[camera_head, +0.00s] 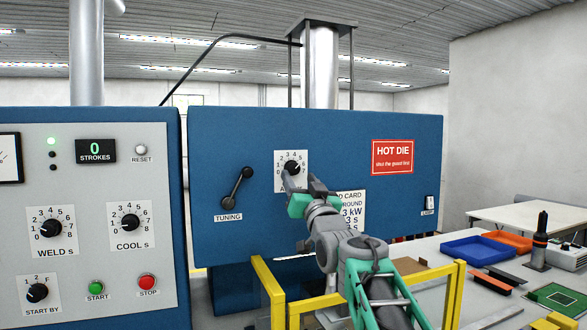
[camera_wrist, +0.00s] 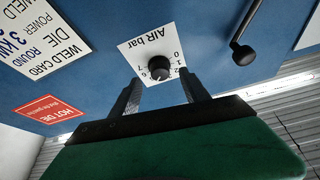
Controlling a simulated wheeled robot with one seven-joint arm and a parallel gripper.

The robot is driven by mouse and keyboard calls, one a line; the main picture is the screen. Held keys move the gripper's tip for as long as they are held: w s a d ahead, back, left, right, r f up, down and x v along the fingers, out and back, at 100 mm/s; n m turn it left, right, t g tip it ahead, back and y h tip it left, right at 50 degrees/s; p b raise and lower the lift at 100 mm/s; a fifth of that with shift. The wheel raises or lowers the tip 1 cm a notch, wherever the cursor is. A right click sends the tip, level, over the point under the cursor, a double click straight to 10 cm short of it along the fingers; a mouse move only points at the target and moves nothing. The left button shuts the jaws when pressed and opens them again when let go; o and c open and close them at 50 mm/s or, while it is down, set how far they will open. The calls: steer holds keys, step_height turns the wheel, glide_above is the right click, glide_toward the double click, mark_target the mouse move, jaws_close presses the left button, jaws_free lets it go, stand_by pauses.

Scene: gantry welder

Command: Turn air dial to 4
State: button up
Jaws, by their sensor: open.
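The air dial (camera_head: 292,167) is a black knob on a white numbered plate on the blue machine panel. In the wrist view, which is upside down, the knob (camera_wrist: 160,67) shows on its plate marked "AIR bar". My gripper (camera_head: 301,181) is in front of the plate's lower part and hides some of it. In the wrist view the fingers (camera_wrist: 160,84) are apart, with the knob between and just beyond their tips. I see no clear contact with the knob. I cannot tell for sure which number the pointer marks.
The tuning lever (camera_head: 239,187) is on the panel left of the dial. A weld card (camera_head: 352,208) and a red hot die sign (camera_head: 392,156) are to the right. A yellow guard rail (camera_head: 268,285) stands below my arm. A cluttered bench is at the right.

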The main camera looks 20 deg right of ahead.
mark_target(294, 171)
steer(key=p+x, duration=0.1)
steer(key=x, duration=0.2)
steer(key=shift+w, duration=0.3)
steer(key=shift+c, duration=0.2)
jaws_close()
